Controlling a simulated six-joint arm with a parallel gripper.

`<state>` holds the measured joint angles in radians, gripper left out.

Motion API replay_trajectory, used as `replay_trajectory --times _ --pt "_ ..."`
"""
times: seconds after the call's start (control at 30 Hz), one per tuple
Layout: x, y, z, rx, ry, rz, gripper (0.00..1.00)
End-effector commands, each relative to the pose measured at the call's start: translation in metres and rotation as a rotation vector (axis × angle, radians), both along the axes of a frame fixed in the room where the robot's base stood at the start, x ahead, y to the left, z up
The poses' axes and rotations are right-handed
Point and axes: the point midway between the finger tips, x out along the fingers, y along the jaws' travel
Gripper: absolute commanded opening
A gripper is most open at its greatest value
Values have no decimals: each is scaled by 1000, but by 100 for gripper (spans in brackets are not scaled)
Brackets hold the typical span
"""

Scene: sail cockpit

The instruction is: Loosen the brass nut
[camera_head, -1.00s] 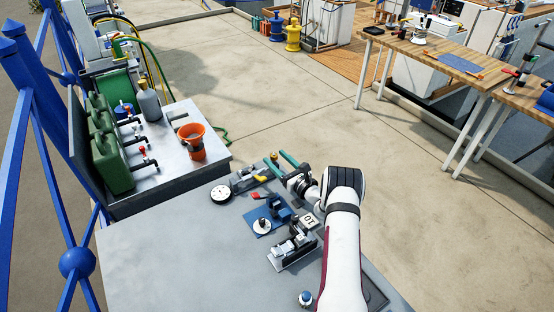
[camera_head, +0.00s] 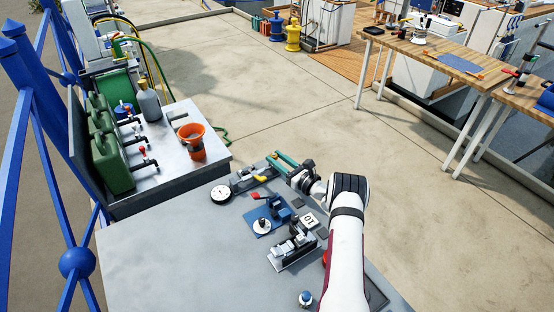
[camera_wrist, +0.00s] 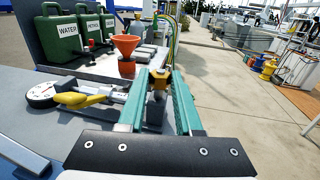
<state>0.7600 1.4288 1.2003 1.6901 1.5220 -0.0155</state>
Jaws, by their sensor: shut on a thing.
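The brass nut (camera_wrist: 158,80) shows in the wrist view between the far ends of my gripper's two long teal fingers. It sits on top of a dark upright part on the bench. My gripper (camera_wrist: 158,75) is shut on the nut, one finger on each side. In the head view my gripper (camera_head: 278,158) reaches to the back edge of the grey bench (camera_head: 165,255). I cannot make out the nut clearly there, as the fingers cover it.
A yellow-handled tool (camera_wrist: 80,100) and a round white dial (camera_wrist: 42,93) lie left of my fingers. A blue fixture (camera_head: 262,222) and a "10" plate (camera_head: 309,219) stand nearer. An orange funnel (camera_wrist: 126,50) and green cans (camera_wrist: 62,38) stand behind.

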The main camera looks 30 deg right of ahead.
Motion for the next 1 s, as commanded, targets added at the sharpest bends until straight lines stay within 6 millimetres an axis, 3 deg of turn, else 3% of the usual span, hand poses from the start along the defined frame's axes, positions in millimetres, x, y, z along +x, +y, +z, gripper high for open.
replay_trajectory --times 0.3,0.77,0.8,0.93,1.0 --pt "2 -5 0 -1 -5 265 0" --pt "1 -4 1 0 0 306 0" --pt "1 -4 1 1 0 306 40" --pt "2 -4 1 0 0 305 63" --pt "2 -4 1 0 0 304 63"
